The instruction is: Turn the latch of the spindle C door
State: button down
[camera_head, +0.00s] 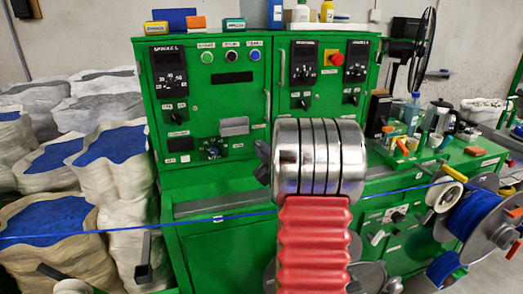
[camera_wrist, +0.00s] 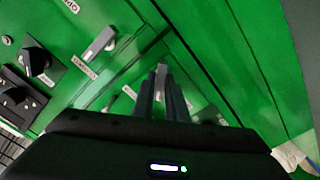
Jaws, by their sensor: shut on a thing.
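In the wrist view my gripper (camera_wrist: 164,82) points at a green panel, its two dark fingers close together. A small pale grey latch handle (camera_wrist: 162,70) shows between the fingertips, and the gripper is shut on it. Small white labels (camera_wrist: 130,92) lie beside it, too small to read, so I cannot confirm which spindle it belongs to. Another grey latch handle (camera_wrist: 100,44) is apart, at upper left, with labels near it. In the head view my arm's silver and red links cover the middle, and the gripper is hidden behind them.
The green cabinet (camera_head: 205,110) has dials, buttons and dark knobs. A thin blue cable (camera_head: 120,231) stretches across the front to a blue spool (camera_head: 478,215) at right. Sacks of blue material (camera_head: 55,215) stand at left. Bottles and tools crowd the right worktop.

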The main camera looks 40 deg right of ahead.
jog(key=m, duration=0.8)
jog(key=shift+a+f, duration=0.15)
jog(key=shift+f, duration=0.25)
jog(key=c, duration=2.2)
grip_release()
jog(key=o, duration=0.4)
jog(key=shift+r, duration=0.2)
jog(key=shift+s, duration=0.1)
